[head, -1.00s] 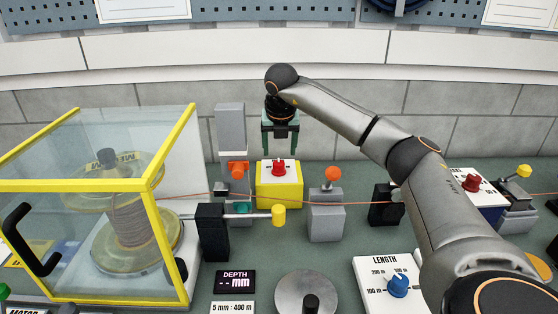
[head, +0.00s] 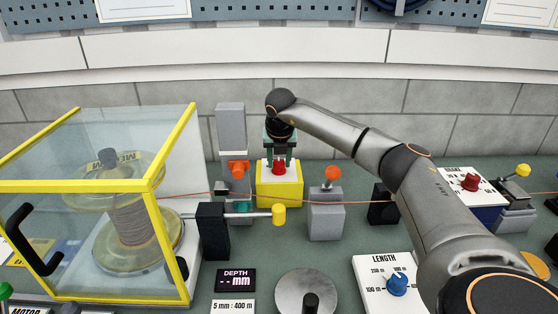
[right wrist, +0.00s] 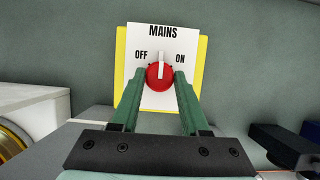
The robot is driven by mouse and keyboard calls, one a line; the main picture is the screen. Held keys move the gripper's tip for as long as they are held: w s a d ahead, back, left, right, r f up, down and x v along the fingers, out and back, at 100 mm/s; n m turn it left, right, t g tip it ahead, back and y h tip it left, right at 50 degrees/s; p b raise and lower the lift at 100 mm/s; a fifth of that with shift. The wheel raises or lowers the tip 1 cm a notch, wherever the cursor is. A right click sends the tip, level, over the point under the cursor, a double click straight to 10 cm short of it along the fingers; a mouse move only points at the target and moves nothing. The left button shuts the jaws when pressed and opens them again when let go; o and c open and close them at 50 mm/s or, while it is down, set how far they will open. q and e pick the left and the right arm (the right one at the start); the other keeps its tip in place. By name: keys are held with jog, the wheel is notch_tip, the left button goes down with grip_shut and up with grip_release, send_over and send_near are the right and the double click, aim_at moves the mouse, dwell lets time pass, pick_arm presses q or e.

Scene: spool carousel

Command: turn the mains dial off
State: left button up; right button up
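The mains dial (head: 278,167) is a red knob with a white pointer on a white-topped yellow box (head: 280,193) at the centre of the bench. In the right wrist view the dial (right wrist: 160,76) has its pointer straight up, between OFF on the left and ON on the right. My right gripper (head: 279,163) is down over the box from above. Its green fingers (right wrist: 160,72) are on either side of the red knob, closed in against its sides. My left gripper is not in view.
A grey block with an orange ball lever (head: 332,174) is to the right. A clear yellow-framed guard (head: 160,165) covers a spool at left.

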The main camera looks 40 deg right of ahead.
grip_shut()
jog(key=shift+n, duration=0.3)
jog(key=n, duration=0.2)
jog(key=n+t+y+p, duration=0.1)
jog(key=n, duration=0.1)
jog(key=shift+s+d+r+y+p, duration=0.1)
jog(key=shift+d+y+p, duration=0.1)
jog(key=shift+y+p, duration=0.1)
jog(key=shift+n+y+p, duration=0.7)
jog(key=shift+n+y, duration=0.1)
jog(key=shift+n, duration=1.3)
jog(key=o, duration=0.5)
grip_release()
